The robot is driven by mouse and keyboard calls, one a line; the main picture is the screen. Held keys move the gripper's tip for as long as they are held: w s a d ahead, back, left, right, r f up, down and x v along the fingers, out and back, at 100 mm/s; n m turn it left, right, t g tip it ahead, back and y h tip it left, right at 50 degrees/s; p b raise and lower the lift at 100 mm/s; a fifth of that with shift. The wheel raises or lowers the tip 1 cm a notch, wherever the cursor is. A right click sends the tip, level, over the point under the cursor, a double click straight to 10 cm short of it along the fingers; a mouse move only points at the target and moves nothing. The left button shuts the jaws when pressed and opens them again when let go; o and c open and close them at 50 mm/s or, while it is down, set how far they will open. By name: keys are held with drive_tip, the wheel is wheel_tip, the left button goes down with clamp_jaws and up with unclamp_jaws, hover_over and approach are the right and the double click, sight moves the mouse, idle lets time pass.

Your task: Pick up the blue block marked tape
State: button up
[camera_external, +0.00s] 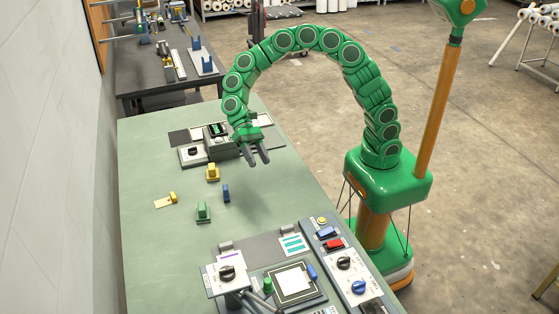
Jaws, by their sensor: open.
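A small dark blue block (226,193) stands upright on the green table (150,245). Any tape marking on it is too small to read. My gripper (258,161) is open and empty, with its two dark fingers pointing down. In the picture it is above and to the right of the blue block, apart from it. A yellow block (212,173) and a green block (203,212) stand close to the blue block, to its upper left and lower left.
A yellow piece (172,197) on a pale card lies further left. A control box with a black knob (193,151) is behind my gripper. A press panel (292,284) with switches and knobs fills the table's near end. The table's left part is clear.

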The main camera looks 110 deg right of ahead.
drive_tip(key=w+d+f+m+t+y, duration=0.1)
drive_tip(key=w+d+f+m+t, duration=0.1)
drive_tip(key=w+d+f+m, duration=0.3)
drive_tip(key=m+t+y, duration=0.1)
drive_tip(key=m+t, duration=0.1)
approach(225, 185)
drive_tip(key=x, duration=0.3)
drive_tip(key=shift+w+a, duration=0.2)
drive_tip(key=shift+a, duration=0.05)
drive_tip(key=shift+m, duration=0.3)
drive_tip(key=shift+x, duration=3.9)
drive_tip(key=shift+s, duration=0.15)
clamp_jaws()
